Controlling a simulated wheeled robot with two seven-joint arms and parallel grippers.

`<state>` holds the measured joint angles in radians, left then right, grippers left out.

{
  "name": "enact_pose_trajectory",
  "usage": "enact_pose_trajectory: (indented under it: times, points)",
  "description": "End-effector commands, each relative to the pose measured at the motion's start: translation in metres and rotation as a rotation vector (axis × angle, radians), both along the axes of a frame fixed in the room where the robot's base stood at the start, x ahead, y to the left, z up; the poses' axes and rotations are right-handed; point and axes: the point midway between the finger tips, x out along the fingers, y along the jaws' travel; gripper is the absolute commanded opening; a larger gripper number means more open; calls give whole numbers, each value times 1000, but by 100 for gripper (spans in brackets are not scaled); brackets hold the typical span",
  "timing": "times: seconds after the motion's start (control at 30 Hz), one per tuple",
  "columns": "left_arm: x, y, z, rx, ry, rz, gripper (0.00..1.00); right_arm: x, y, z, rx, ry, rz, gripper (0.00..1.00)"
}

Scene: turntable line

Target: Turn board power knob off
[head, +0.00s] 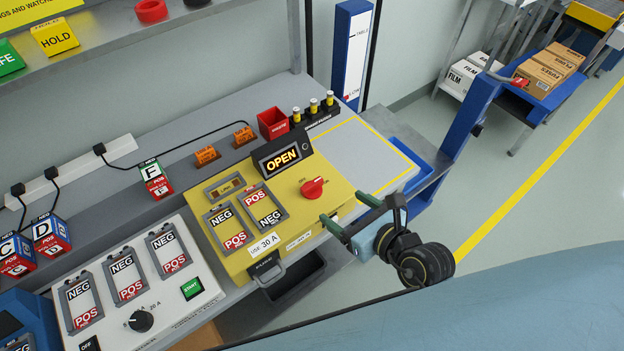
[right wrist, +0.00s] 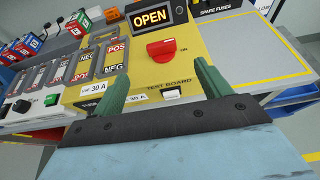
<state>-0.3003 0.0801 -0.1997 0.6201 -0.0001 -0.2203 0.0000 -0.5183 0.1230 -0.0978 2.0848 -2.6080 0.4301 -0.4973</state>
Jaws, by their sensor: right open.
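The red power knob (head: 312,188) sits on the yellow test board (head: 228,261), with OFF marked at its upper left. The board's display (head: 283,158) reads OPEN. In the right wrist view the knob (right wrist: 161,50) lies ahead of and between the two green fingers. My right gripper (head: 349,221) is open and empty, just beyond the board's right front edge and apart from the knob. In the right wrist view its fingertips (right wrist: 158,78) are spread wide. My left gripper is not in view.
A white panel (head: 160,300) with a black knob (head: 141,320) and green START button (head: 192,288) stands left of the board. Lettered battery blocks (head: 156,179) and a red bin (head: 273,123) are behind. The grey bench top (head: 358,160) right of the board is clear.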

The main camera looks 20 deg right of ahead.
Motion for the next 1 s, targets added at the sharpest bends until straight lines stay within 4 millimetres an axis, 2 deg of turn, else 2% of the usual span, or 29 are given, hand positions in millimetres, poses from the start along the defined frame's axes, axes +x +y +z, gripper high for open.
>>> enact_pose_trajectory:
  times: [0.17,0.5,0.7,1.0]
  points:
    - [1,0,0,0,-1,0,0,13,4,-2,-23,-11,4,76]
    - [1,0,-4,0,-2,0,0,72,25,-28,-20,-9,4,76]
    - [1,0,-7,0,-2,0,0,101,36,-41,-20,-8,3,76]
    - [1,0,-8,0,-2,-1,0,116,42,-48,-18,-9,3,76]
